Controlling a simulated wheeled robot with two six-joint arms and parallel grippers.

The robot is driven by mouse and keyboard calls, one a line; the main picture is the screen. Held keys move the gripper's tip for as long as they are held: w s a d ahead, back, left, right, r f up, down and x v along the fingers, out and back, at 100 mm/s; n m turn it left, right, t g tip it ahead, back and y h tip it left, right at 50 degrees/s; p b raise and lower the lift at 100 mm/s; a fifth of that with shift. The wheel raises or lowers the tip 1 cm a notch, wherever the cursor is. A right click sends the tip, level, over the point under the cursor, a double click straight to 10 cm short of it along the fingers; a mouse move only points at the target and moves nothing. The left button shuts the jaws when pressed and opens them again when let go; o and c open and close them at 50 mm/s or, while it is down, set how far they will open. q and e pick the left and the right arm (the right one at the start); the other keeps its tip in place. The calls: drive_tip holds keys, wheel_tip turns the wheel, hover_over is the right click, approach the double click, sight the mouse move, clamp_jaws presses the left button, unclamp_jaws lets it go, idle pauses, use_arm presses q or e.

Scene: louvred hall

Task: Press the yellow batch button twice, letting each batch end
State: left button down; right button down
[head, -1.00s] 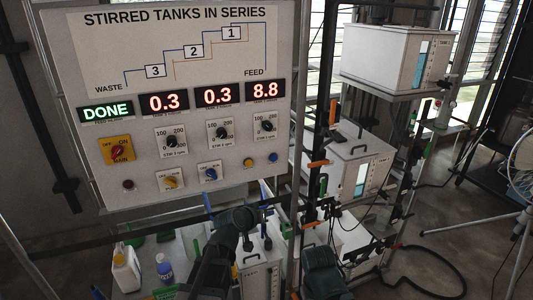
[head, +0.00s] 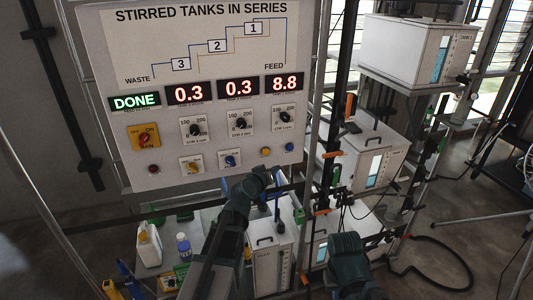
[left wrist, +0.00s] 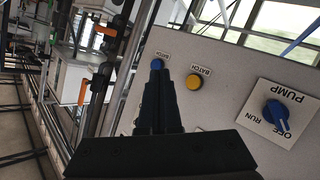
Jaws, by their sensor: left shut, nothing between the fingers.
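The yellow batch button (head: 265,151) is on the lower right of the white control panel, with a blue button (head: 289,147) to its right. The left wrist view shows the yellow button (left wrist: 194,82) uncovered, to the right of my fingers. My left gripper (left wrist: 157,72) is shut and empty; its tips overlap the blue button in that view, and contact cannot be told. In the head view my left gripper (head: 265,175) is below the buttons. The batch display (head: 135,102) reads DONE in green. My right gripper cannot be made out.
Stirrer knobs (head: 240,123) and yellow and blue pump knobs (head: 231,160) sit near the buttons. White tanks (head: 375,155) stand on a frame to the right. A bottle (head: 148,246) and a blue-labelled jar (head: 184,247) stand below the panel.

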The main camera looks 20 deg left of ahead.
sight(266, 155)
use_arm(q)
drive_tip(key=shift+w+a, duration=0.75)
drive_tip(key=shift+w, duration=0.4)
drive_tip(key=shift+w+a, duration=0.8)
drive_tip(key=shift+w, duration=0.3)
drive_tip(key=shift+w+a, duration=0.75)
drive_tip(key=shift+w, duration=0.4)
drive_tip(key=shift+w, duration=0.1)
drive_tip(key=shift+w+a, duration=0.25)
drive_tip(key=shift+w+a, duration=0.2)
drive_tip(key=shift+w, duration=0.15)
drive_tip(key=shift+s, duration=0.15)
idle(0.4)
drive_tip(key=shift+s+d, duration=0.45)
drive_tip(key=shift+s, duration=0.1)
drive_tip(key=s+d, duration=0.2)
drive_tip(key=s, duration=0.2)
drive_tip(key=shift+s+d, duration=0.1)
drive_tip(key=shift+d, duration=0.3)
